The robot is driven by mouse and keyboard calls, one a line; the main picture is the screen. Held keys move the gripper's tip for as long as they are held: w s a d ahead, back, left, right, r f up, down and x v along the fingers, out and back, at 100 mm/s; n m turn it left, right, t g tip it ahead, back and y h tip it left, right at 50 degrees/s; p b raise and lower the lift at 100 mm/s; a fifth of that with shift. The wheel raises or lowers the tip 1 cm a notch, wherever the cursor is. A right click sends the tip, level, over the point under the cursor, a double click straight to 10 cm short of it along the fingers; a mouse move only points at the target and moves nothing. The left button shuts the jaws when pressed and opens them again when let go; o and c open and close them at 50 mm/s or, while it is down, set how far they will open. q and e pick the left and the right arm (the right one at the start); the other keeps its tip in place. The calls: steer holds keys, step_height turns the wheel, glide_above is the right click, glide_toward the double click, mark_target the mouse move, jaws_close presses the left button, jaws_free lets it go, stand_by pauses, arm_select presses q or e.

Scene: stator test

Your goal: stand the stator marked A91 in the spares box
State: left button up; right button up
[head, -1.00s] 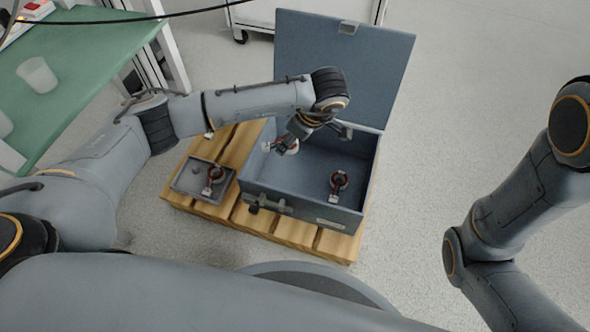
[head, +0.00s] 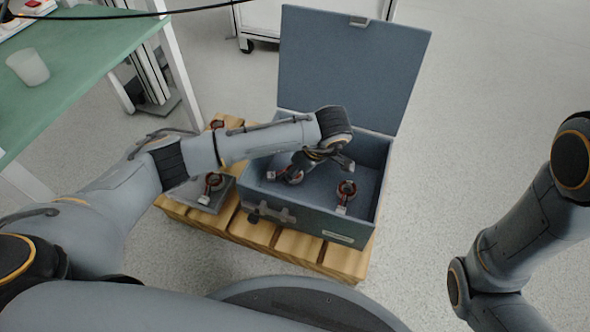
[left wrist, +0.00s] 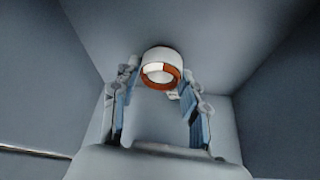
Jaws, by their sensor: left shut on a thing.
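The spares box (head: 300,218) is an open blue-grey case with its lid up at the back. My left gripper (head: 300,167) is inside the box's left half, shut on a stator (head: 293,177) with dark red windings and a pale tag. In the left wrist view my left gripper (left wrist: 160,100) has its fingers on both sides of the stator (left wrist: 162,66), seen as a white ring with orange copper. I cannot tell if it touches the floor. Another stator (head: 346,190) stands in the box's right part. No marking is legible. My right gripper is out of view.
The box stands on a wooden pallet (head: 297,252). A grey tray (head: 187,193) left of it holds a stator (head: 213,182). Another small stator-like part (head: 217,125) is behind the tray. A green table (head: 75,65) with a cup (head: 28,67) is at upper left.

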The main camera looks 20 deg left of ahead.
arm_select(q)
steer(key=shift+f, duration=0.1)
steer(key=o, duration=1.3)
steer(key=shift+c, duration=0.2)
steer(key=p+v, duration=0.8)
steer(key=v, duration=0.4)
steer(key=shift+p, duration=0.3)
steer(key=shift+r, duration=0.3)
